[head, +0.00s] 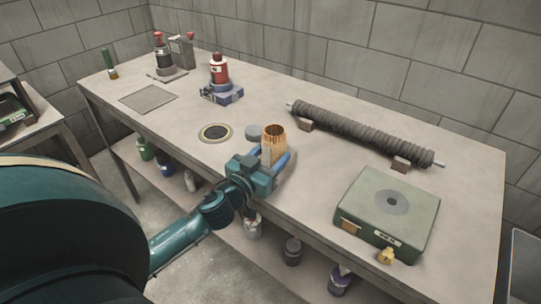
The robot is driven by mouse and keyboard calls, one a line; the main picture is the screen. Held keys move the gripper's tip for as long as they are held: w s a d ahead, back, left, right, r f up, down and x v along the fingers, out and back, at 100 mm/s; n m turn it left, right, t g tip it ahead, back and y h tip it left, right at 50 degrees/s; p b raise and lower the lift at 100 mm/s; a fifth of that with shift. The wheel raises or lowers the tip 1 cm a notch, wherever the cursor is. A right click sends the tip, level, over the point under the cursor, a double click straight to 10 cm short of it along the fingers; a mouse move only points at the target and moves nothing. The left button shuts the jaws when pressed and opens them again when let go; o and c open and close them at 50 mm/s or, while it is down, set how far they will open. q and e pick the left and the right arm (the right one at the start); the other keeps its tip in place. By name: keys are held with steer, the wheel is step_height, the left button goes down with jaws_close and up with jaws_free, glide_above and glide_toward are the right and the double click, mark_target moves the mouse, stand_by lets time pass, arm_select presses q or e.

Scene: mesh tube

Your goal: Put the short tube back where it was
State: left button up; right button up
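The short tube (274,139) is an orange-brown mesh cylinder with an open top, roughly upright over the front part of the workbench. My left gripper (271,158) comes from the front left, and its blue fingers lie on either side of the tube's lower part. Whether they press on it or stand slightly apart is too small to tell. The tube's bottom is hidden by the gripper, so I cannot tell whether it touches the table. A dark round spot with a pale ring (215,132) is further left. My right gripper is not in view.
A long dark ribbed tube (360,132) lies on brown supports at the back right. A green box (388,210) stands front right. A red-topped bottle (219,68) on a blue base, a flat grey plate (148,98) and lab items stand left. Several bottles stand below the bench.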

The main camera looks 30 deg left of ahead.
arm_select(q)
steer(key=o, duration=0.4)
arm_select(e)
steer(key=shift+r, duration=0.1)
arm_select(q)
steer(key=shift+r, duration=0.15)
steer(key=s+b, duration=0.1)
steer(key=s, duration=1)
steer(key=s+d+f+g+h, duration=0.1)
steer(key=s+d+f, duration=0.1)
steer(key=d, duration=0.3)
steer(key=s+d+f+m+g+h, duration=0.1)
steer(key=s+d+f+g, duration=0.1)
steer(key=d, duration=0.4)
steer(key=s+d+f+m+g+h, duration=0.1)
steer(key=s+d+f+g+h, duration=0.1)
steer(key=s+d+f, duration=0.2)
steer(key=shift+d+f, duration=0.9)
steer(key=shift+f, duration=0.1)
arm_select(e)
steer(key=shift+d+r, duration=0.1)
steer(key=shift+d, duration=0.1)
